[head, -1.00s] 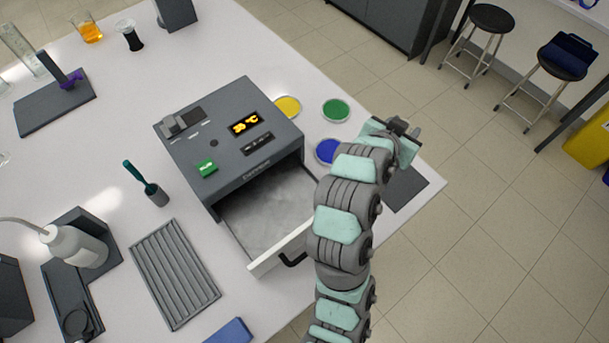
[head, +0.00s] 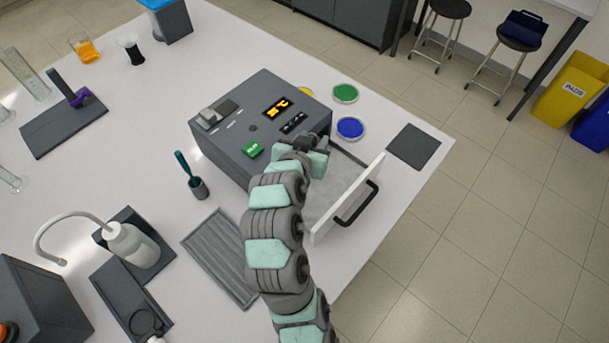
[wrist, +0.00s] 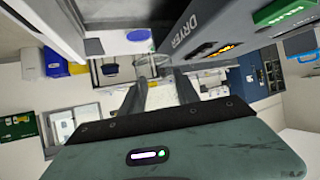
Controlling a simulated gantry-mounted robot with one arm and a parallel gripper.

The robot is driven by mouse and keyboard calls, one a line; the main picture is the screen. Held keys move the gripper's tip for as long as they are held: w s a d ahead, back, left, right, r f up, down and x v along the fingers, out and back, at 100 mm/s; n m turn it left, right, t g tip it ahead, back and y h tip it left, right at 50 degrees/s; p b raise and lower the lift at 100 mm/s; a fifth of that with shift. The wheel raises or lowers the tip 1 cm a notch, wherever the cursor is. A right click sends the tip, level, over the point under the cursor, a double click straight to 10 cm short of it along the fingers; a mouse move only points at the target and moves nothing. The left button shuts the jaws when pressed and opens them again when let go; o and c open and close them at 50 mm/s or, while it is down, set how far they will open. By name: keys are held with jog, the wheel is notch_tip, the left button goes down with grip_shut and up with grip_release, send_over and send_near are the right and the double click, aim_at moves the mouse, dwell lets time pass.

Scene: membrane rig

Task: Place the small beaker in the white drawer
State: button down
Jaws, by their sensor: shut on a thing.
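The small beaker (wrist: 152,66) is clear glass and sits between the fingertips of my gripper (wrist: 163,78) in the wrist view. My gripper is shut on it. In the head view my gripper (head: 306,143) is at the front of the grey dryer, over the inner part of the open drawer; the beaker is hidden there by my arm. The white drawer (head: 347,200) is pulled out, with a black handle on its front panel. Its grey floor shows between my arm and that panel, and the part I see is empty.
The grey dryer (head: 262,118) stands right by my gripper. Green (head: 345,93) and blue (head: 351,128) dishes lie behind the drawer, with a dark mat (head: 413,147) to the right. A ribbed tray (head: 222,254) and a wash bottle (head: 132,246) are at left.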

aim_at(311, 180)
notch_tip(311, 180, down, 15)
dwell(0.4)
jog(key=shift+f, duration=0.25)
jog(key=c, duration=0.9)
grip_release()
jog(key=shift+s+r, duration=0.1)
jog(key=shift+r, duration=0.25)
jog(key=v, duration=1.1)
jog(key=shift+s+a, duration=0.1)
jog(key=shift+s, duration=0.3)
